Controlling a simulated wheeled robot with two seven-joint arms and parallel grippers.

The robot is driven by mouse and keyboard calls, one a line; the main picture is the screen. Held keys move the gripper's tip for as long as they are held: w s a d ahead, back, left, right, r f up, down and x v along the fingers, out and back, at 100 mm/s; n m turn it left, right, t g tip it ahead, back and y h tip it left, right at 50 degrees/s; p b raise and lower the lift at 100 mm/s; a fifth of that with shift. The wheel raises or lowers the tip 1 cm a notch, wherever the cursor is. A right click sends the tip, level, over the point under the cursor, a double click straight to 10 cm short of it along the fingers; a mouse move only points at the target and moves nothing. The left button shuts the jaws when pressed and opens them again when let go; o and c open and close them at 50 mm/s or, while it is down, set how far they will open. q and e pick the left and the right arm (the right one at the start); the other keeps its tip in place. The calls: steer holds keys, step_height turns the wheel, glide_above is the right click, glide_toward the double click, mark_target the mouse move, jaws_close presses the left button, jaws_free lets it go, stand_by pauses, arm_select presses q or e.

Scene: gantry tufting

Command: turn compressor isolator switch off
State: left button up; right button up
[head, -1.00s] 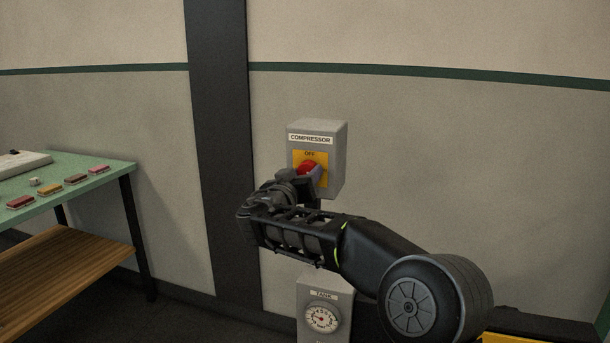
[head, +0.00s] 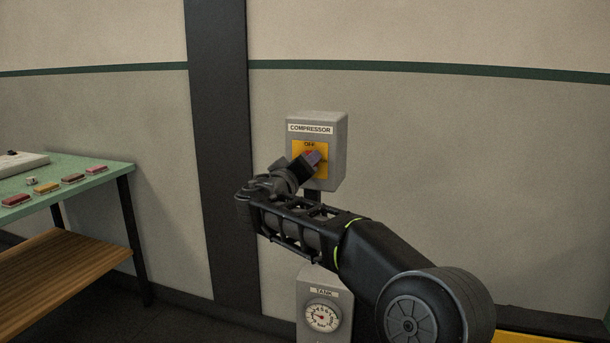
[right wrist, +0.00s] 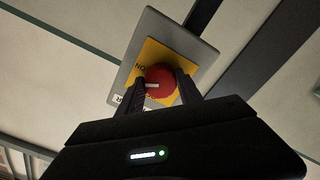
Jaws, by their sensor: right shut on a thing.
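The compressor isolator is a grey box (head: 333,150) on the wall, labelled COMPRESSOR, with a yellow plate (head: 298,148) that reads OFF at its top. Its red knob (right wrist: 162,76) sits mid-plate; in the head view my gripper hides most of it. My right gripper (head: 315,158) reaches the knob from the front left, tilted. In the right wrist view its two dark fingers (right wrist: 161,88) are shut on the knob's sides. A white pointer mark on the knob points left there, below the ON lettering; I cannot tell whether it lines up with OFF. My left gripper is not in view.
A tank gauge box (head: 341,300) stands below the isolator, under my right forearm. A green-topped table (head: 100,172) with several small coloured blocks is at the left. A dark wall post (head: 218,150) rises left of the isolator. The wall to the right is clear.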

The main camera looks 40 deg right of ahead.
steer(key=shift+n, duration=6.3)
steer(key=o, duration=1.4)
steer(key=shift+c, duration=0.2)
steer(key=shift+a+b, duration=0.1)
steer(key=shift+b, duration=0.2)
steer(key=b+v, duration=0.1)
steer(key=v, duration=0.6)
steer(key=shift+s+a, duration=0.25)
steer(key=shift+a, duration=0.05)
